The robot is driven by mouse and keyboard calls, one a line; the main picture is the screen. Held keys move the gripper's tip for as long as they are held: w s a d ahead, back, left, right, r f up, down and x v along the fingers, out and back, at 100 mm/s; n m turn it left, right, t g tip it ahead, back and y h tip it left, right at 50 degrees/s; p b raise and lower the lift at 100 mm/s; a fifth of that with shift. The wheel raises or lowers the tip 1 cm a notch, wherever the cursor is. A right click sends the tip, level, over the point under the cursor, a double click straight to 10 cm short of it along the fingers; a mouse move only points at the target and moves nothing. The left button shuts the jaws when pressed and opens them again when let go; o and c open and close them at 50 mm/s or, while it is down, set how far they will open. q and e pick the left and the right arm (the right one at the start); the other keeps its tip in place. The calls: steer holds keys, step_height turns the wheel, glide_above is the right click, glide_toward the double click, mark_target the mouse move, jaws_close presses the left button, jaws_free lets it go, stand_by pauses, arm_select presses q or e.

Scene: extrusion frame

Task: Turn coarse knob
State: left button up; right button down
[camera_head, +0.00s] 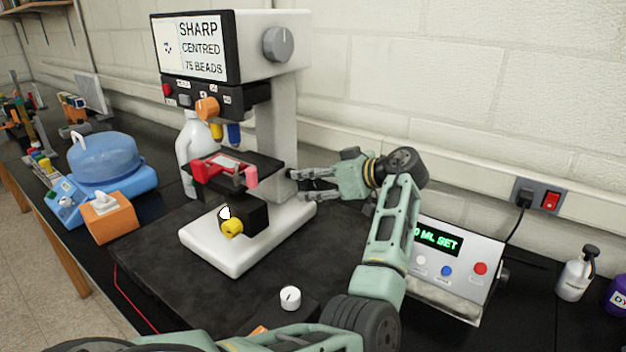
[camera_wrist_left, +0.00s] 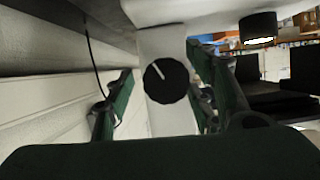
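The coarse knob (camera_wrist_left: 166,81) is a dark round knob with a white line on a pale upright in the left wrist view. It lies between the spread fingers of my left gripper (camera_wrist_left: 170,95). A gap shows on the knob's left; whether the right finger touches it is unclear. In the head view my left gripper (camera_head: 297,185) points left at the right side of the column of the white microscope (camera_head: 275,125), above its base. There the fingers mostly hide the knob. My right gripper is not in view.
A control box (camera_head: 455,265) stands at right. A small white dial (camera_head: 290,297) sits in front. A tissue box (camera_head: 109,217) and blue domed device (camera_head: 104,160) stand at left.

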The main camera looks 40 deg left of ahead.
arm_select(q)
steer(key=shift+s, duration=0.1)
steer(key=v, duration=1.2)
steer(key=shift+m+g, duration=0.3)
steer(key=x, duration=0.5)
steer(key=b+x, duration=0.1)
steer(key=x, duration=0.5)
steer(key=shift+w+a+b, duration=0.15)
steer(key=shift+w+b, duration=0.05)
steer(key=shift+b, duration=0.1)
